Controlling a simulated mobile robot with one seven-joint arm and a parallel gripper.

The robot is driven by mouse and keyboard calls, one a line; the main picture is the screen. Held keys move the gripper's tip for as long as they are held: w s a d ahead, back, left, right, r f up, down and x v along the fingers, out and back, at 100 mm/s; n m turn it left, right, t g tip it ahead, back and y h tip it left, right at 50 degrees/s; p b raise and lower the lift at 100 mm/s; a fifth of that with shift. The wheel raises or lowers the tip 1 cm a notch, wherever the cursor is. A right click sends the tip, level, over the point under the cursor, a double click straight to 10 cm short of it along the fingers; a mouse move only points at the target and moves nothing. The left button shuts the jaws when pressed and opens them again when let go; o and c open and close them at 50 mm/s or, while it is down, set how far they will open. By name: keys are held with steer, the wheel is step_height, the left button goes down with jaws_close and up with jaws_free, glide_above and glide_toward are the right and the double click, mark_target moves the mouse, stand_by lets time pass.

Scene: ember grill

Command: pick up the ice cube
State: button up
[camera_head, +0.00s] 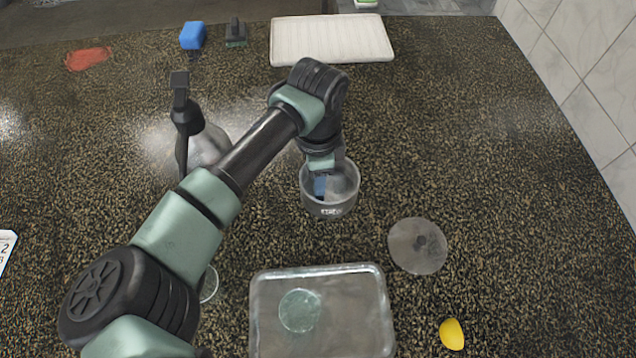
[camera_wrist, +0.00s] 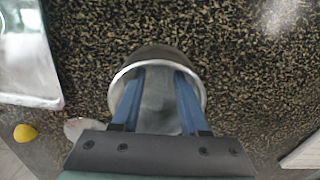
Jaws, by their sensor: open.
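My gripper (camera_head: 321,186) points down into a round grey metal pot (camera_head: 331,209) near the middle of the counter. In the wrist view, the two blue fingers of my gripper (camera_wrist: 159,80) stand apart inside the rim of the pot (camera_wrist: 196,78). The gap between them shows only a blurred grey pot interior. I cannot make out an ice cube in either view. My gripper and arm hide part of the pot's inside in the head view.
A metal tray (camera_head: 345,338) with a round glassy piece (camera_head: 300,311) lies in front. A flat round lid (camera_head: 418,247) and a yellow piece (camera_head: 452,333) are at the right. A grey vessel (camera_head: 207,146) stands left of the pot. A white ribbed board (camera_head: 330,40) lies behind.

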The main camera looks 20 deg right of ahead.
steer(key=shift+f, duration=0.3)
jaws_close()
steer(key=shift+r, duration=0.15)
